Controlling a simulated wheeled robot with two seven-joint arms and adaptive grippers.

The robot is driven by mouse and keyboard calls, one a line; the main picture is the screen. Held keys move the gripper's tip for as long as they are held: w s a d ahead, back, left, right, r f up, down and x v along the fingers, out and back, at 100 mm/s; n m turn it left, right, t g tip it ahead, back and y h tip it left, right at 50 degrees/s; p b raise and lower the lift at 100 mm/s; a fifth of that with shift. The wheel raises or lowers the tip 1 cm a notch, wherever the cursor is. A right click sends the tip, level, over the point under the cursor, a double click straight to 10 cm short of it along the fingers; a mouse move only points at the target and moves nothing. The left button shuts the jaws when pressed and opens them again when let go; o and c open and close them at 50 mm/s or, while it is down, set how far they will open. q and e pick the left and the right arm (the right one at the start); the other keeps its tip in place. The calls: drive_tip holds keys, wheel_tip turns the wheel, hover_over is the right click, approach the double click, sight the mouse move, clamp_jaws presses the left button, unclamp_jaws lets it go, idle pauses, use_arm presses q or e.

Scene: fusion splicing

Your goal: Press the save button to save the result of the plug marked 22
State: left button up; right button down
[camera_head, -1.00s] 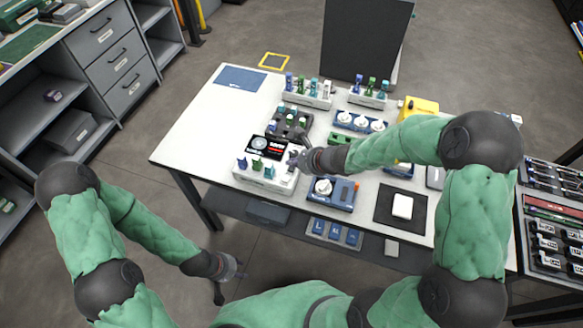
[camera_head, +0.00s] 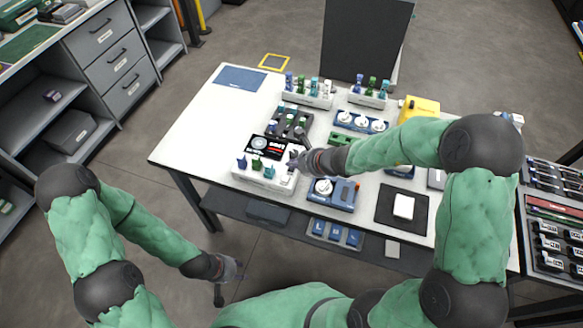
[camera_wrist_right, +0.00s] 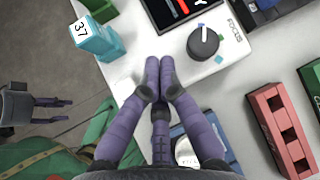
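A white splicer-like unit (camera_head: 240,172) stands at the table's front left, with a dark screen (camera_head: 268,147) showing white and red graphics. My right gripper (camera_wrist_right: 160,62) is shut and empty, fingertips over the deck left of the knob; contact is unclear. A teal plug marked 37 (camera_wrist_right: 92,40) stands nearby; no 22 is readable. My left gripper (camera_head: 229,282) is open, off the table's front.
A blue device (camera_head: 333,194) sits right of the unit, and a black mat (camera_head: 388,216) lies further right. Racks of plugs (camera_head: 307,97) stand behind. In the wrist view a red slotted block (camera_wrist_right: 280,130) is at the right. The table's back left is mostly clear.

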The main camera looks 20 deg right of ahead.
drive_tip(key=shift+f+b, duration=0.45)
drive_tip(key=shift+b, duration=0.05)
idle(0.5)
drive_tip(key=shift+r, duration=0.1)
drive_tip(key=shift+r+p, duration=0.7)
drive_tip(key=shift+r, duration=0.05)
drive_tip(key=shift+r, duration=0.1)
wheel_tip(320, 180, up, 5)
drive_tip(key=p, duration=0.4)
idle(0.3)
idle(0.8)
